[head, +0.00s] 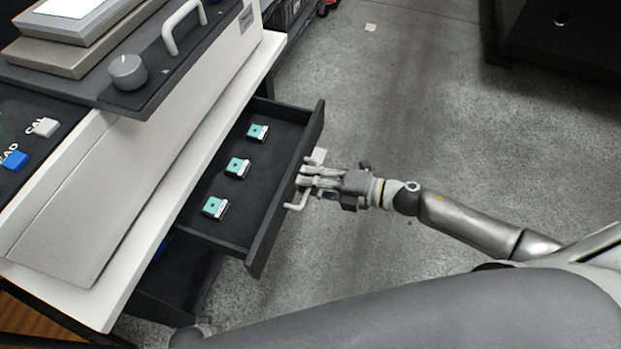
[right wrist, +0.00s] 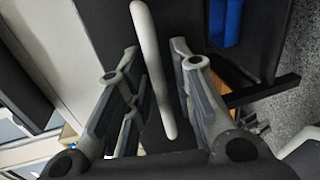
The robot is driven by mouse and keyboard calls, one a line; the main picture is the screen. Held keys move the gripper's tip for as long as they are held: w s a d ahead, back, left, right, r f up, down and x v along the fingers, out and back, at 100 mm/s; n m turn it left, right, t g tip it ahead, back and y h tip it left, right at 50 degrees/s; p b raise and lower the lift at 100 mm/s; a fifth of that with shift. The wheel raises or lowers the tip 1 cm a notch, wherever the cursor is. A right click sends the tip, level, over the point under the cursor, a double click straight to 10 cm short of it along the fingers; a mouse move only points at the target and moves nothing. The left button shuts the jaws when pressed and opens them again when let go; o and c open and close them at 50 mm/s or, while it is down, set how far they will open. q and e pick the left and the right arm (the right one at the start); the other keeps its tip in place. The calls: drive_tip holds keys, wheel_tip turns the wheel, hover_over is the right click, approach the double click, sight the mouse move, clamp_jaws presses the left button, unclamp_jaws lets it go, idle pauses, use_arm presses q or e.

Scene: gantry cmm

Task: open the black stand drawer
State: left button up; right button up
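The black stand drawer (head: 285,112) is pulled out from under the white-topped stand, with three teal-topped blocks lying inside it. Its pale bar handle (head: 298,202) is on the front face. My right gripper (head: 304,183) is at this handle, its fingers pointing left toward the drawer front. In the right wrist view, the handle (right wrist: 152,65) runs between the fingers of the right gripper (right wrist: 160,85). The fingers are spread, with visible gaps on both sides of the bar. My left gripper is not visible.
The white stand top (head: 110,290) carries a machine with a grey knob (head: 127,71) and a pale handle. A dark lower compartment (head: 180,275) shows beneath the drawer. A dark piece of furniture (head: 565,35) stands at upper right.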

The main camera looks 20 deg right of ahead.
drive_tip(key=shift+o, duration=0.2)
drive_tip(key=v, duration=1.2)
drive_tip(key=shift+w, duration=0.1)
idle(0.4)
